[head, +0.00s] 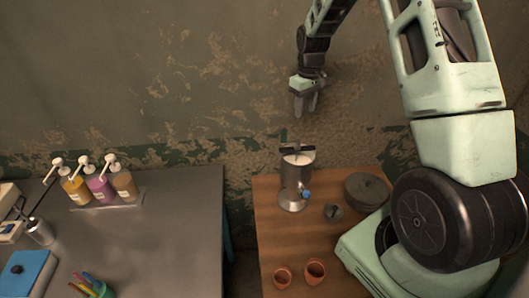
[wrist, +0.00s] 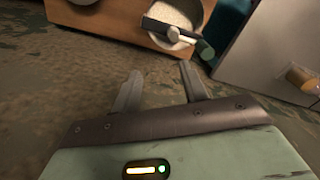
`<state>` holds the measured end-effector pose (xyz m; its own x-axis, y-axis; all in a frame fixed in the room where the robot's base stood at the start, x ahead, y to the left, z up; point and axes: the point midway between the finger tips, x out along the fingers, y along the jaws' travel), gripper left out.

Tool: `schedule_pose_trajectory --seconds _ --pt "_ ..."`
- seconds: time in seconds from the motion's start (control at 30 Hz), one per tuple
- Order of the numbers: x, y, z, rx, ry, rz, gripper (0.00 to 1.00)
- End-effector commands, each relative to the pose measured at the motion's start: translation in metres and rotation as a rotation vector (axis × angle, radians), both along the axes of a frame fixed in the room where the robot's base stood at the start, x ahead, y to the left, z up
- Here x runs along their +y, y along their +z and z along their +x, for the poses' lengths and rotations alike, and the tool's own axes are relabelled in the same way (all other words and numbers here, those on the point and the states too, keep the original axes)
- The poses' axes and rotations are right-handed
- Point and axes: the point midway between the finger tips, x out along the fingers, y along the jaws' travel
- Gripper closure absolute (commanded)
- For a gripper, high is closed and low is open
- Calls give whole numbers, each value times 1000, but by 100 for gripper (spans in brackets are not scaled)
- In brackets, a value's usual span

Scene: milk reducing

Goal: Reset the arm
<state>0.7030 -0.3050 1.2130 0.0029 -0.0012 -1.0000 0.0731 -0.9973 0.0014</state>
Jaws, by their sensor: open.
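My gripper (head: 305,103) hangs from my raised arm in the head view, in front of the wall and above the wooden table. Its two fingers point down, apart and empty. In the wrist view my gripper (wrist: 160,88) also shows with nothing between its fingers. A metal vessel (head: 296,170) with white contents stands on the table below my gripper, clear of it. The vessel (wrist: 175,18) also shows at the top of the wrist view, with a dark bar across its top.
The wooden table (head: 275,235) also bears a dark lidded pot (head: 366,190), a small dark cup (head: 333,212) and two clay cups (head: 315,270). The grey counter (head: 160,245) at left holds pump bottles (head: 100,188), a blue item (head: 28,270) and pens (head: 92,284). A gap separates both surfaces.

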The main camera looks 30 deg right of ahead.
Motion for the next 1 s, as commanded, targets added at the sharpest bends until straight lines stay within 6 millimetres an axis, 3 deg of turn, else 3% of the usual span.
schedule_pose_trajectory --seconds 0.17,0.27,0.37,0.53,0.67,0.8,0.9,1.0 --pt "1 0 0 0 1 0 56" --pt "15 -1 1 -5 16 6 56" --pt "56 -3 -2 -12 54 22 56" --pt "168 -7 -31 -24 169 63 56" --pt "251 -14 -79 -24 270 87 56" --pt "320 -28 -152 -20 387 96 56" --pt "350 -44 -210 -13 469 88 56" --pt "364 -58 -259 -12 533 76 56"
